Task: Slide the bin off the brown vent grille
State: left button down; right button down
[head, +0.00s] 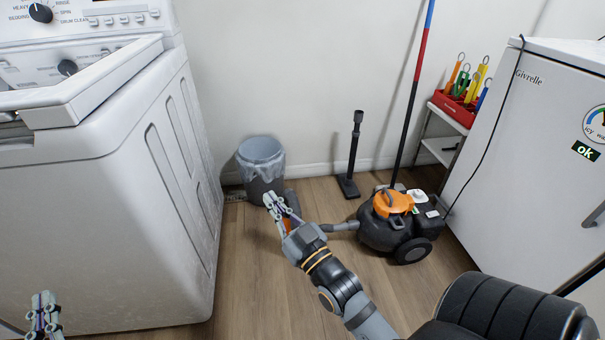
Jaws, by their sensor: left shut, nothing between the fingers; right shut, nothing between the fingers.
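The bin (262,182) is grey with a pale liner folded over its rim. It stands upright on the floor near the back wall, right of the white washer. A small strip of grille (235,196) shows at floor level left of the bin; its colour is hard to tell, and the bin may hide the rest. My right gripper (271,199) is shut and empty, in front of the bin's lower right side; I cannot tell whether it touches. My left gripper (45,300) is shut and empty at the lower left, in front of the washer.
The washer (110,220) bounds the left side. An orange and black vacuum (392,220) stands to the right, with a black upright tool (352,155) by the wall. A white fridge (530,160) and a rack with a red tool tray (458,108) stand further right. Floor between bin and upright tool looks mostly clear.

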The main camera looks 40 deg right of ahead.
aim_at(255, 190)
jog(key=i+l+z, duration=0.1)
jog(key=z, duration=0.35)
jog(key=i+z, duration=0.15)
jog(key=z, duration=0.25)
jog(key=i+l+z, duration=0.1)
jog(key=z, duration=0.35)
jog(key=i+j, duration=0.05)
